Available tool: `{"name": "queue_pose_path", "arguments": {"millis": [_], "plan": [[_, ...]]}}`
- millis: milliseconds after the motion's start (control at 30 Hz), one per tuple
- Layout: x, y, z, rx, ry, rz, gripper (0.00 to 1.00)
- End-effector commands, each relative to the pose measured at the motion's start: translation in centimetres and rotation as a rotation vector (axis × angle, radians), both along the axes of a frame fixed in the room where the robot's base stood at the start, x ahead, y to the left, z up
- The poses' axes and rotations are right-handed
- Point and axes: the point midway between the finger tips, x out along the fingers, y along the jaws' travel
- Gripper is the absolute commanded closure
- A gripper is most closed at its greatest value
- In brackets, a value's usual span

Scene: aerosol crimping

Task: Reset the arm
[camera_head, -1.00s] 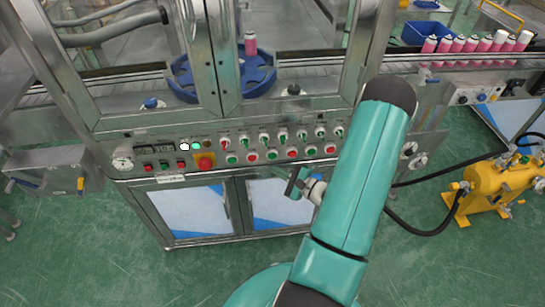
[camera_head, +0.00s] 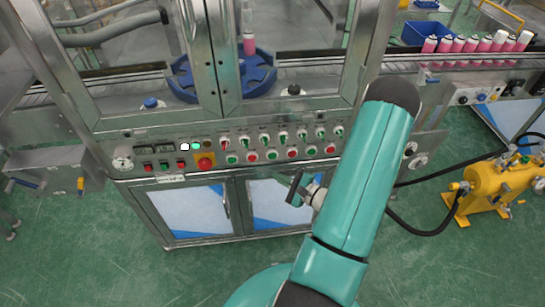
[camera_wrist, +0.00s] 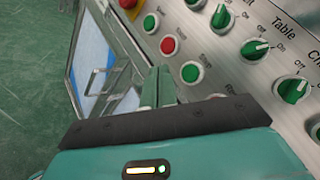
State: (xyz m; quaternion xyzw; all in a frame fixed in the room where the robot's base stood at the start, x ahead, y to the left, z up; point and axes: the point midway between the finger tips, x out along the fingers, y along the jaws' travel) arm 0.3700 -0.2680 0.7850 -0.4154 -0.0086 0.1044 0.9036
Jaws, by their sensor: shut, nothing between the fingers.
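My teal arm (camera_head: 360,190) reaches up from the bottom of the head view. My gripper (camera_head: 297,187) is in front of the machine's lower cabinet doors, just below the control panel (camera_head: 215,170). In the wrist view, the two slim green fingers of my gripper (camera_wrist: 159,86) are together and hold nothing. Beyond them is the panel with a red button (camera_wrist: 168,45), green buttons (camera_wrist: 191,72) and green rotary knobs (camera_wrist: 255,48). I cannot tell from these views how far the fingertips are from the panel.
The crimping machine has a blue star wheel (camera_head: 255,78) with a pink can (camera_head: 249,43). Several pink cans (camera_head: 458,45) stand on the right conveyor beside a blue bin (camera_head: 425,31). A yellow pump (camera_head: 492,185) with black hoses stands at right. Green floor is open at left.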

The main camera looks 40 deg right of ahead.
Motion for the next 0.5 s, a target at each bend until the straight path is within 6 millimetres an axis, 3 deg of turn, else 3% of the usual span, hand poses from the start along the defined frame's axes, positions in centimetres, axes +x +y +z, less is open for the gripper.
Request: {"name": "queue_pose_path", "arguments": {"millis": [333, 500], "plan": [[0.1, 0.1, 0.1, -0.002, 0.0, 0.004, 1.0], [1.3, 2.0, 2.3, -0.035, 0.003, 0.12, 1.0]]}}
